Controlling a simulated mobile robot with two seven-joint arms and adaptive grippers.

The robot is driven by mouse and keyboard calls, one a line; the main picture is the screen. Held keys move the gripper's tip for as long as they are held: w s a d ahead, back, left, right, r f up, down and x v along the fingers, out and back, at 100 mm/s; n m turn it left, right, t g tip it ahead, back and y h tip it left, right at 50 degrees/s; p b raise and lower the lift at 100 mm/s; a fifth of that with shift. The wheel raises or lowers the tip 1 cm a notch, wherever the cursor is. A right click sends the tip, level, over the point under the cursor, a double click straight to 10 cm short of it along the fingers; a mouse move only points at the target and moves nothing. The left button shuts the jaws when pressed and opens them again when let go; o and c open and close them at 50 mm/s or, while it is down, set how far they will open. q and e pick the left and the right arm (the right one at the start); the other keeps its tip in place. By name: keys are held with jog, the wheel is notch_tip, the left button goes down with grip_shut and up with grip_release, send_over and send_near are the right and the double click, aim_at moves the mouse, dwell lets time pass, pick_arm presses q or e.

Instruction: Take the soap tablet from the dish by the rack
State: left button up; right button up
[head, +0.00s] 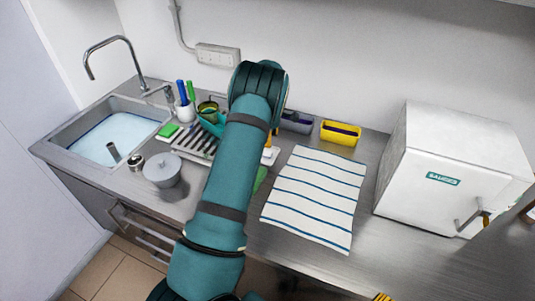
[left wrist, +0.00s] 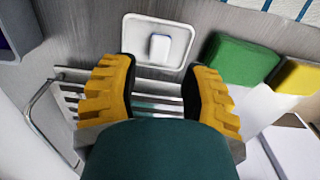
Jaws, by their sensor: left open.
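The soap tablet (left wrist: 159,47) is a small white block lying in a white, square, rounded dish (left wrist: 135,31) in the left wrist view. The dish sits beside the slatted metal rack (left wrist: 68,92). My left gripper (left wrist: 161,66) is open, its two yellow ridged fingers apart and pointing toward the dish, with nothing between them. The tips overlap the near edge of the dish in the picture; I cannot tell their height above it. In the head view my arm hides most of the gripper; part of the dish (head: 270,157) shows to its right.
A green block (left wrist: 240,61) and a yellow one (left wrist: 298,76) lie right of the dish in the wrist view.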

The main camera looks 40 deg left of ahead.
pick_arm(q)
notch_tip(320, 180, down, 3)
jog(key=shift+w+r, duration=0.1)
jog(key=shift+a+f+p, duration=0.15)
jog(key=shift+f+p, duration=0.15)
jog(key=shift+f, duration=2.4)
jog(key=shift+s, duration=0.2)
jog(key=c, duration=0.7)
